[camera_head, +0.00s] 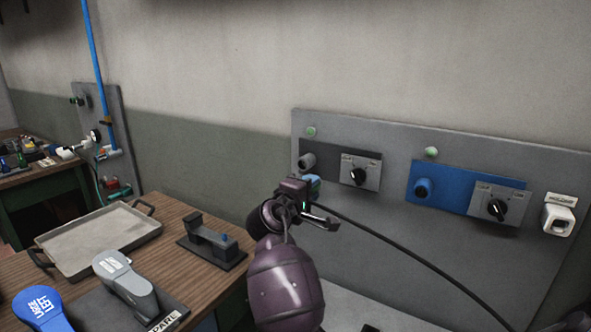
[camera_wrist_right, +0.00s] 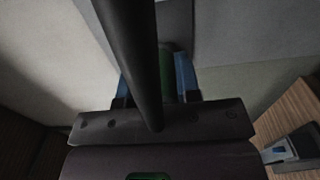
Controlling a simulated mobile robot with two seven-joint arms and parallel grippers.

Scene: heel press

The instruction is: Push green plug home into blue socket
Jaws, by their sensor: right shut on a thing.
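My right gripper (camera_head: 313,185) is in the middle of the head view, in front of the grey wall panel. It is shut on the green plug (camera_wrist_right: 167,72), which shows in the right wrist view between two blue fingertips. A thick black cable (camera_wrist_right: 130,55) crosses in front of the plug there. In the head view the plug is mostly hidden by the gripper. The blue socket (camera_head: 423,189) sits on a blue plate to the right, apart from the gripper. My left gripper is not in view.
A grey socket (camera_head: 307,161) on a dark plate is just behind my right gripper. Dial switches (camera_head: 359,175) and a white box (camera_head: 559,216) are on the panel. A wooden table at left holds a metal tray (camera_head: 100,240) and a black device (camera_head: 212,243). The cable (camera_head: 400,254) droops rightward.

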